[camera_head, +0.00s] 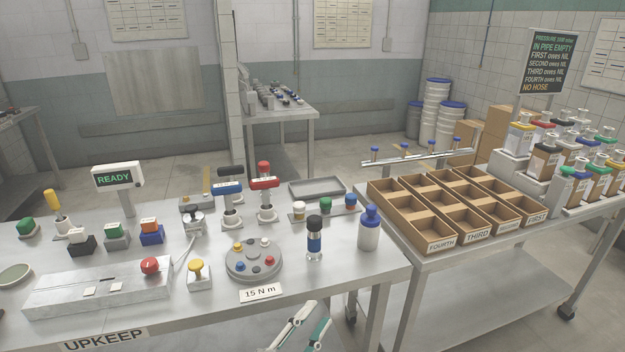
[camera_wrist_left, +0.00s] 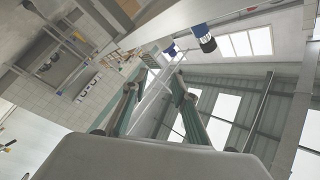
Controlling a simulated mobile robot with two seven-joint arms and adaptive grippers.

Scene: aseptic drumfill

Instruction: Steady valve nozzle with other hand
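Two upright valve-like fittings stand on the left steel table, one with a blue T-handle (camera_head: 230,188) and one with a red T-handle (camera_head: 264,184). A small metal fitting (camera_head: 194,222) with a pale hose stands to their left. I cannot tell which of these bears the valve nozzle. My left gripper (camera_head: 317,316) is at the bottom of the head view, in front of the table's near edge, apart from the fittings. In the left wrist view its fingers (camera_wrist_left: 160,84) are spread with nothing between them. My right gripper is not in view.
A grey round plate (camera_head: 253,262) with colored knobs, a black-and-blue cylinder (camera_head: 314,240) and a blue-capped bottle (camera_head: 368,230) stand near the table's front right. A red button (camera_head: 150,266) sits on a metal box.

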